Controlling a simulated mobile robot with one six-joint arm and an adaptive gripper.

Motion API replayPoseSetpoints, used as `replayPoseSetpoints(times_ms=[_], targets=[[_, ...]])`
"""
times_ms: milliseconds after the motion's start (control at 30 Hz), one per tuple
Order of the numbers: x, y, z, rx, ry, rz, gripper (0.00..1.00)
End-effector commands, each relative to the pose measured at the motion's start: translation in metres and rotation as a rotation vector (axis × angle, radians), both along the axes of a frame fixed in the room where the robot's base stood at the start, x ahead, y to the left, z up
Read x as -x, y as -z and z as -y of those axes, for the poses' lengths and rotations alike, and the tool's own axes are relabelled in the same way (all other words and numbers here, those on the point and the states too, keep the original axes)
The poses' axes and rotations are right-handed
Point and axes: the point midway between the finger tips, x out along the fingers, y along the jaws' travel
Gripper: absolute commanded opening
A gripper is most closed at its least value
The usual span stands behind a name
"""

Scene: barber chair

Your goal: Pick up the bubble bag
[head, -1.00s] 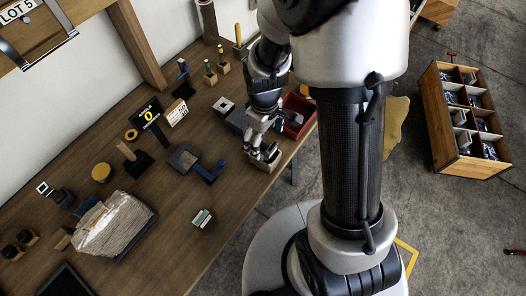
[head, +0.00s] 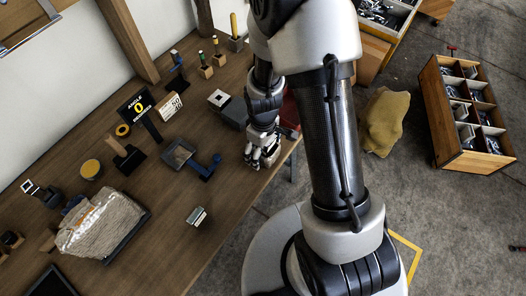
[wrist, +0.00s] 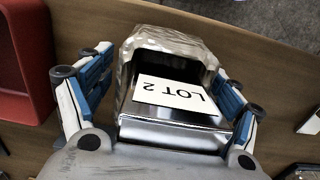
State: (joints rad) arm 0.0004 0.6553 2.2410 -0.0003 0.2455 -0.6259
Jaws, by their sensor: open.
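My gripper (head: 262,158) is open, low over the table's right edge. In the wrist view its blue-and-white fingers (wrist: 165,105) stand on either side of a shiny silvery piece with a wrinkled, bubbly-looking top (wrist: 175,42) and a white "LOT 2" card (wrist: 176,96). Whether the fingers touch it is unclear. In the head view my gripper hides most of this piece. A larger crinkled, clear-wrapped brownish bundle (head: 98,228) lies on a dark tray at the table's left, far from my gripper. I cannot tell for certain which of these is the bubble bag.
A red bin (wrist: 22,60) stands left of my gripper in the wrist view. On the table are a blue-handled tool (head: 205,168), a small block (head: 197,216) and black signs (head: 139,106). The table front is mostly clear. A compartmented wooden crate (head: 440,120) stands on the floor.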

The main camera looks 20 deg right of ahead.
Motion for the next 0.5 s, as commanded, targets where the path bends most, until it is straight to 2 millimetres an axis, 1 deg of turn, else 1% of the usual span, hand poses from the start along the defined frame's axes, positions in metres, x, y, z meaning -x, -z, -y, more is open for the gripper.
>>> replayPoseSetpoints(times_ms=[133,500], targets=[[-0.0003,-0.0016,-0.0001,0.0,0.0,0.001,0.83],[0.0,-0.0017,-0.0001,0.0,0.0,0.0,0.59]])
